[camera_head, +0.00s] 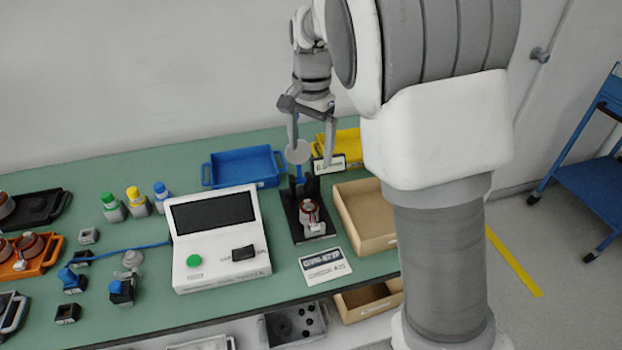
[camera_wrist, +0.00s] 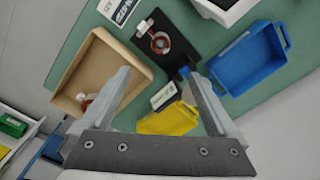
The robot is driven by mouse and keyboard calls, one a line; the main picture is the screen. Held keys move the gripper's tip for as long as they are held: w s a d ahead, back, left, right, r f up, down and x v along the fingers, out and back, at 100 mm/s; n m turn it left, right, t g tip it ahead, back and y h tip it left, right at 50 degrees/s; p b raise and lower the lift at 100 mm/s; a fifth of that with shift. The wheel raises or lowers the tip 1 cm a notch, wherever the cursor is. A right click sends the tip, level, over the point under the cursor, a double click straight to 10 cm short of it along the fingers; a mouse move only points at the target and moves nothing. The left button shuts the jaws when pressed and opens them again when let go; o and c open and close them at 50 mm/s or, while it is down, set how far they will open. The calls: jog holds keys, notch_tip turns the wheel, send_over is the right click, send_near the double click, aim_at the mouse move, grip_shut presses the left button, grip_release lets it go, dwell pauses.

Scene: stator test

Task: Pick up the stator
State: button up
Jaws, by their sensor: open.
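The copper-wound stator (camera_head: 309,212) sits on a black test fixture (camera_head: 299,233) right of the white tester. In the wrist view, the stator (camera_wrist: 160,42) is a copper ring on the black plate (camera_wrist: 143,44), near the top centre. My gripper (camera_head: 311,152) hangs above the back of the fixture, apart from the stator, with its fingers pointing down. In the wrist view, my gripper (camera_wrist: 158,76) has its fingers spread wide with nothing between them. More copper-wound stators (camera_head: 29,244) lie in an orange tray at the far left.
The white tester (camera_head: 216,270) with a dark screen and green button stands left of the fixture. A wooden bin (camera_head: 375,240) is close on the right. Blue (camera_head: 243,165) and yellow (camera_head: 346,143) trays lie behind. Small bottles and blocks crowd the left.

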aim_at(309, 205)
jog(key=f+b, duration=0.1)
jog(key=f, duration=0.5)
jog(key=f+b, duration=0.1)
jog(key=f, duration=0.5)
jog(key=f+b, duration=0.1)
jog(key=f, duration=0.6)
jog(key=shift+w+a, duration=0.2)
jog(key=shift+w, duration=0.15)
jog(key=shift+r, duration=0.1)
grip_shut()
